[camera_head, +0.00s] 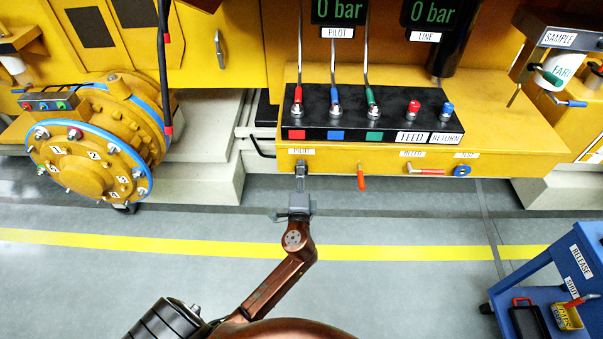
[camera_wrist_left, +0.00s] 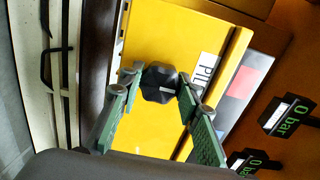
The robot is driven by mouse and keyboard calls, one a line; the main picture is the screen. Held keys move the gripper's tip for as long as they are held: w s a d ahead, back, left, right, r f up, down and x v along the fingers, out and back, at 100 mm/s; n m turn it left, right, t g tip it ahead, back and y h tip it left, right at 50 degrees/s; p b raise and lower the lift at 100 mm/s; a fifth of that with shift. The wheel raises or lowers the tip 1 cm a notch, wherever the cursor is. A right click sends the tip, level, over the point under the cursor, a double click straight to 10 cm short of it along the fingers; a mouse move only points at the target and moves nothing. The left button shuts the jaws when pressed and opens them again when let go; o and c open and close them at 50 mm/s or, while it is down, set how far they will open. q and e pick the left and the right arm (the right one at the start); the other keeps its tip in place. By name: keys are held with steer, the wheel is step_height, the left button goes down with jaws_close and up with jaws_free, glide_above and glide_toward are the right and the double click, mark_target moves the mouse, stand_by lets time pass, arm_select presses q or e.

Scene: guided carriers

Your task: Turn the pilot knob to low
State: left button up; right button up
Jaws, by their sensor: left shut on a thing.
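The pilot knob (camera_wrist_left: 158,84) is a dark, lobed knob with a pale mark on its face, on the yellow front panel beside a "PILOT" label (camera_wrist_left: 207,72), in the left wrist view. My left gripper (camera_head: 300,178) is at the panel just under the small pilot label (camera_head: 301,151) in the head view. Its two green-padded fingers sit on either side of the knob and are shut on it. In the head view the gripper mostly hides the knob. The knob's low setting mark cannot be read. My right gripper is not in view.
Above the panel stand red, blue and green levers on a black block (camera_head: 385,124). A red handle (camera_head: 361,178) hangs right of my gripper; a blue knob (camera_head: 462,171) is farther right. Pilot display (camera_head: 338,11) reads 0 bar. A blue cart (camera_head: 540,265) stands lower right.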

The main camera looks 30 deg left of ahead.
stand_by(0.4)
arm_select(q)
steer(key=o, duration=1.2)
steer(key=shift+c, duration=0.2)
steer(key=v, duration=1.2)
steer(key=shift+s, duration=0.1)
